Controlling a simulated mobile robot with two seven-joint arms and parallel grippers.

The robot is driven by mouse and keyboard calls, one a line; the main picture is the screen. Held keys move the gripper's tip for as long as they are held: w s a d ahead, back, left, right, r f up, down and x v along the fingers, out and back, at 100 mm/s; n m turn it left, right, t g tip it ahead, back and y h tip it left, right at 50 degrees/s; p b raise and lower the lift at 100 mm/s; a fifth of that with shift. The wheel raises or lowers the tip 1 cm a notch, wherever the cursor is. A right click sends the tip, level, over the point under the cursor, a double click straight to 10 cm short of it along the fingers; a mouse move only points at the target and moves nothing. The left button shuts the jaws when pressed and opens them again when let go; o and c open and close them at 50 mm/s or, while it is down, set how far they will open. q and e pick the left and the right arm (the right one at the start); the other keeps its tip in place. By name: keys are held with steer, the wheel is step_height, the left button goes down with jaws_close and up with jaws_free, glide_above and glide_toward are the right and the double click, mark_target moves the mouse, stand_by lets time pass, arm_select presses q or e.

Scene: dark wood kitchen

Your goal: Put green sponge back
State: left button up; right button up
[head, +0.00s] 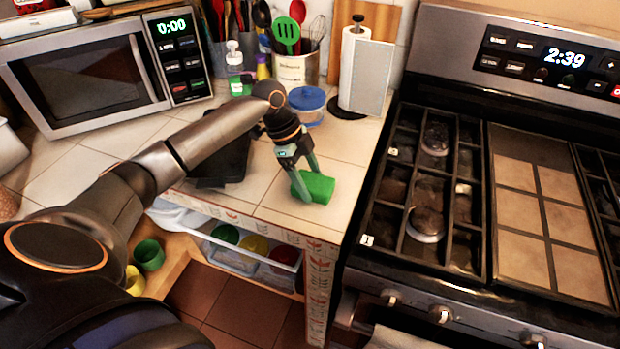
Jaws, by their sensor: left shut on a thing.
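The green sponge (318,188) is at the front right part of the tiled counter (268,213), close to the counter edge by the stove. My left gripper (305,184) reaches in from the left and points down, with its fingers around the sponge. It is shut on the sponge. The sponge looks to be at counter height; I cannot tell whether it touches the tiles. My right gripper does not show.
A paper towel holder (366,75), a blue-lidded tub (307,105) and a utensil crock (295,70) stand behind. A microwave (95,75) is at left, a stove (480,190) at right. Below the counter is a bin with colored cups (255,248).

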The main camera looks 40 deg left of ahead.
arm_select(q)
steer(key=shift+f, duration=0.15)
steer(key=o, duration=1.2)
steer(key=v, duration=1.2)
